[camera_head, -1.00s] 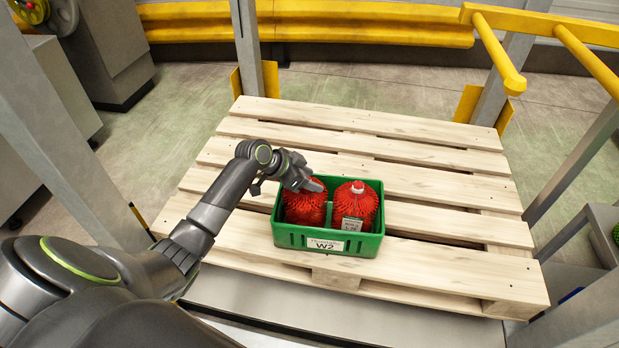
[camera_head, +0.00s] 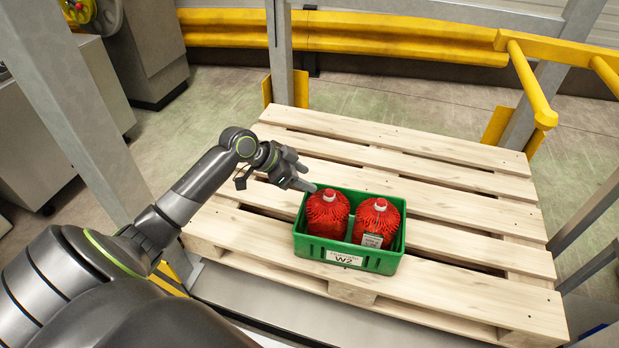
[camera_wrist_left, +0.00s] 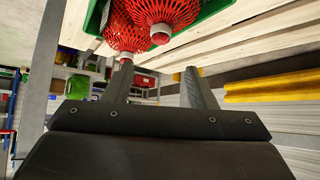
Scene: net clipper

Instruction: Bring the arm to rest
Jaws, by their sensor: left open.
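My left gripper (camera_head: 309,187) is open and empty. In the head view it is just to the left of and above the green crate (camera_head: 345,258), by the crate's back left corner. My right gripper is not in view.
The wooden pallet (camera_head: 440,180) has free slats behind and to the right of the crate. Grey posts (camera_head: 280,60) and yellow rails (camera_head: 400,45) stand around it. Grey cabinets (camera_head: 70,110) are at the left.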

